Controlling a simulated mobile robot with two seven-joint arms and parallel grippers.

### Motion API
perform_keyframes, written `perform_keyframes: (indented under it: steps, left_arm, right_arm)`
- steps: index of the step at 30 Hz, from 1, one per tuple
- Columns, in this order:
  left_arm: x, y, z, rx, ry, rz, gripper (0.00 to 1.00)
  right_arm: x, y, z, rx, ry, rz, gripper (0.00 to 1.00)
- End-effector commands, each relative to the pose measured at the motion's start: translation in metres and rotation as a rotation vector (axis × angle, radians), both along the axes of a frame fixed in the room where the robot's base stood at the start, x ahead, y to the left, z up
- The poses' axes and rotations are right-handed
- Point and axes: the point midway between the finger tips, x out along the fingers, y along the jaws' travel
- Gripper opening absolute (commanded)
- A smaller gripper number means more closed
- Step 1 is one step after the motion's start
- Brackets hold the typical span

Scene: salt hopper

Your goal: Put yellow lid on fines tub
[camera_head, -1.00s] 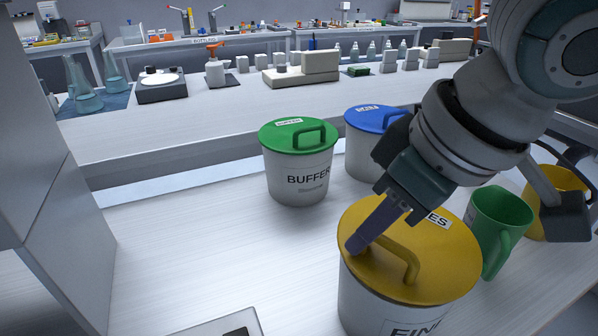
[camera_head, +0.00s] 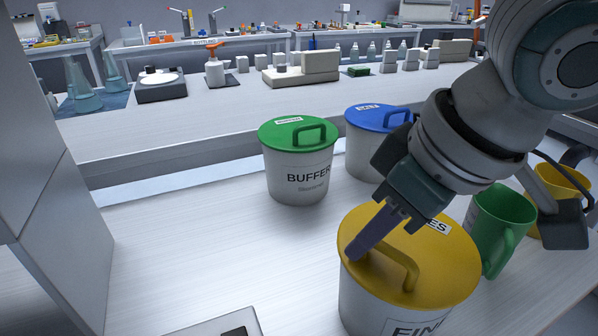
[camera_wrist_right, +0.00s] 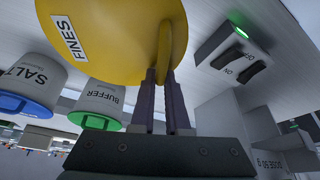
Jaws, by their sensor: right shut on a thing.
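The yellow lid (camera_head: 445,262), labelled FINES, lies over the mouth of the white fines tub (camera_head: 362,308) at the front right. It looks about level, with no clear gap at the visible rim. My right gripper (camera_head: 354,250) is shut on the lid's upright handle, reaching down from the upper right. In the right wrist view, the two fingers (camera_wrist_right: 163,78) pinch the handle below the yellow lid (camera_wrist_right: 105,35). The tub is hidden there by the lid. My left gripper is not in view.
A green-lidded buffer tub (camera_head: 295,178) and a blue-lidded tub (camera_head: 362,155) stand behind. A green mug (camera_head: 497,228) and a yellow mug (camera_head: 562,190) stand close on the right. A switch box (camera_wrist_right: 232,55) shows in the wrist view.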

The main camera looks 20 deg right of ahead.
Motion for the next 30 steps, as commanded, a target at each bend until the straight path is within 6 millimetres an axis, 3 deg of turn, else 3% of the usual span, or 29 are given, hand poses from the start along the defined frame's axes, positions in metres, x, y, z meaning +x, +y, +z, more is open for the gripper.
perform_keyframes:
  steps: [4, 5, 14, 23, 30]
  left_arm:
    - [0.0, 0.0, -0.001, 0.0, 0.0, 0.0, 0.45]
    - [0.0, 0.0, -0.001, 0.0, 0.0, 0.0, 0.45]
    - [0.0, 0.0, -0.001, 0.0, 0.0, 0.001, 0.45]
    - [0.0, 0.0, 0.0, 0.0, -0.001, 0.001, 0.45]
    - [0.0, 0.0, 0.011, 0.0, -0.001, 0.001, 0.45]
  right_arm:
    - [0.0, 0.0, -0.003, 0.0, 0.0, 0.0, 0.0]
    - [0.0, 0.0, -0.004, 0.0, 0.0, 0.001, 0.14]
    - [0.0, 0.0, -0.003, 0.0, -0.001, 0.0, 0.48]
    - [-0.001, -0.001, 0.0, 0.0, -0.001, 0.0, 0.48]
    - [-0.013, -0.008, 0.039, 0.0, -0.005, 0.0, 0.48]
